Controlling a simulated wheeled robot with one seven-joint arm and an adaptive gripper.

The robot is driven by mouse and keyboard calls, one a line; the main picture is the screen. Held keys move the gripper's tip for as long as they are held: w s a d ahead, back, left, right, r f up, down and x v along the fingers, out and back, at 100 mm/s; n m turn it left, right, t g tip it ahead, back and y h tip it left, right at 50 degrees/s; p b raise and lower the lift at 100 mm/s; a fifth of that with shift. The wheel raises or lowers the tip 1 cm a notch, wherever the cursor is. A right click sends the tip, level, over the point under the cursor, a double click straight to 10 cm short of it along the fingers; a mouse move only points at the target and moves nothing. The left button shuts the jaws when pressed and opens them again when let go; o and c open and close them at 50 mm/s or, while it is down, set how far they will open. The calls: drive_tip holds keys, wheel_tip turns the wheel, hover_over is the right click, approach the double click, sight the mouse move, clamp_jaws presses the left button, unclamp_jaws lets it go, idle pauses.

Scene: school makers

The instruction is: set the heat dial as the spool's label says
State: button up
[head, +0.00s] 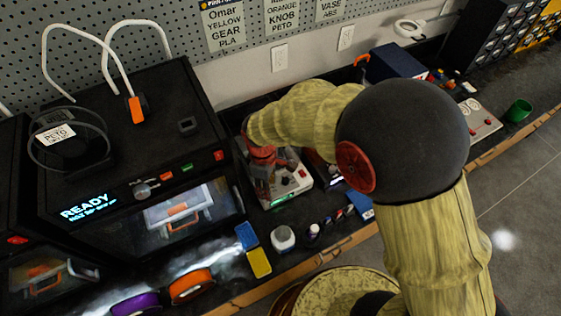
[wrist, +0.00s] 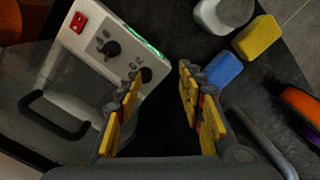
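My gripper (head: 263,192) points down at the left end of a white control box (head: 297,185). In the wrist view, my gripper (wrist: 160,76) is open and empty. There the white box (wrist: 82,58) carries two black knobs, an upper one (wrist: 112,48) and a lower one (wrist: 146,75) close to the left finger. Their markings are too small to read, so I cannot tell which is the heat dial.
The black printer (head: 130,150) shows READY on its front. A blue block (wrist: 223,69), a yellow block (wrist: 258,37) and a white jar (wrist: 222,14) stand near the box. An orange spool (head: 192,285) and a purple spool (head: 137,304) lie in front of the printer.

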drive_tip(key=w, duration=0.1)
drive_tip(key=w+r+n, duration=0.1)
drive_tip(key=shift+w+a+t, duration=0.2)
drive_tip(key=shift+w+t, duration=0.1)
drive_tip(key=shift+w, duration=0.05)
drive_tip(key=shift+r+n, duration=0.15)
drive_tip(key=shift+n, duration=0.25)
drive_tip(key=shift+a, duration=0.1)
drive_tip(key=shift+n, duration=0.3)
drive_tip(key=f, duration=0.4)
drive_tip(key=f+b, duration=0.1)
drive_tip(key=f, duration=0.2)
drive_tip(key=shift+w+f+b, duration=0.2)
drive_tip(key=shift+f+b, duration=0.1)
drive_tip(key=shift+f, duration=0.1)
drive_tip(key=shift+c, duration=1)
drive_tip(key=c, duration=0.7)
clamp_jaws()
